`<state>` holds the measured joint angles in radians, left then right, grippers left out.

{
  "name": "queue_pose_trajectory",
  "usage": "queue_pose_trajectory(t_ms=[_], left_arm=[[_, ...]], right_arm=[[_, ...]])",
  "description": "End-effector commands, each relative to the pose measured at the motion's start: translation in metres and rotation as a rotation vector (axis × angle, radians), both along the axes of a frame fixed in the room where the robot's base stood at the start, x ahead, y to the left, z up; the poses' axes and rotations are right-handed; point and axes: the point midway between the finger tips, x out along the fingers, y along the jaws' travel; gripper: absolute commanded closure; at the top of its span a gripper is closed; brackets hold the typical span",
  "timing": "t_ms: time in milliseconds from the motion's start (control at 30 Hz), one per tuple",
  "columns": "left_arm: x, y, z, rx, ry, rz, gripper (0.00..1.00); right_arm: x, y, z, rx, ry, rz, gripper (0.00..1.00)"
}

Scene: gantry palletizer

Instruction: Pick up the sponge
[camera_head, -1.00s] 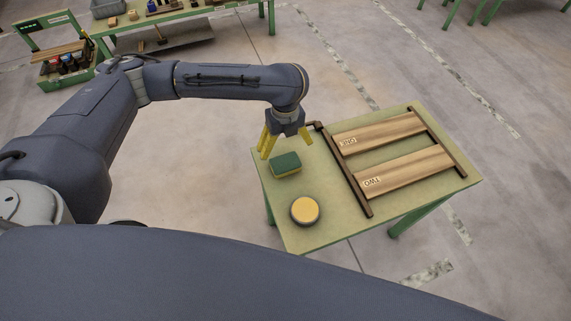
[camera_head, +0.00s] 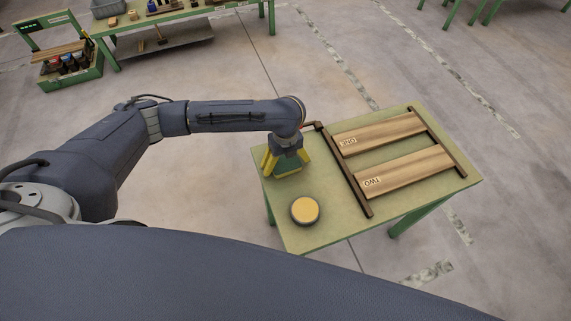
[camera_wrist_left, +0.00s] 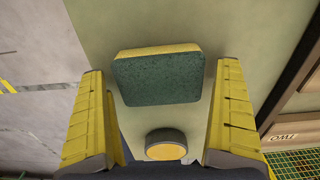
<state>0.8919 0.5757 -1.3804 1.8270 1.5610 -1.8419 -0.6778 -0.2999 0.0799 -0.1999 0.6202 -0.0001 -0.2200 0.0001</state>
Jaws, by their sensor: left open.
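The sponge (camera_head: 288,169) has a green top and a yellow lower part and lies on the green table (camera_head: 300,239). In the head view my left gripper (camera_head: 286,166) is at the sponge, with its yellow fingers on either side and partly hiding it. In the left wrist view the sponge (camera_wrist_left: 158,77) lies ahead between the two open yellow fingers (camera_wrist_left: 158,120), with a gap on each side. It looks untouched. My right gripper is not in view.
A round yellow-topped disc (camera_head: 305,210) stands near the sponge and also shows in the left wrist view (camera_wrist_left: 166,147). A wooden rack (camera_head: 352,187) with two labelled boards fills the table's right part. The table's front right area is clear.

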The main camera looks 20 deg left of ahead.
Motion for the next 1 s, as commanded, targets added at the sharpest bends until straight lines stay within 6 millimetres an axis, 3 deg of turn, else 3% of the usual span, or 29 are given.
queue_pose_trajectory(t_ms=[133,400,633,1000], left_arm=[[-0.0003,0.0002,-0.0101,0.001,-0.001,-0.001,0.0],[0.0001,0.0003,-0.0117,0.001,-0.001,-0.001,0.0],[0.0001,0.0003,-0.0115,0.001,-0.001,-0.001,0.23],[0.0002,0.0003,-0.0113,0.0,-0.002,-0.001,0.25]], right_arm=[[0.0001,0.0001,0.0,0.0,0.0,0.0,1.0],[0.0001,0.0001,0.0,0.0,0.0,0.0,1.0],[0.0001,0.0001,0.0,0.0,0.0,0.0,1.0],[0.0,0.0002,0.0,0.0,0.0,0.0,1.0]])
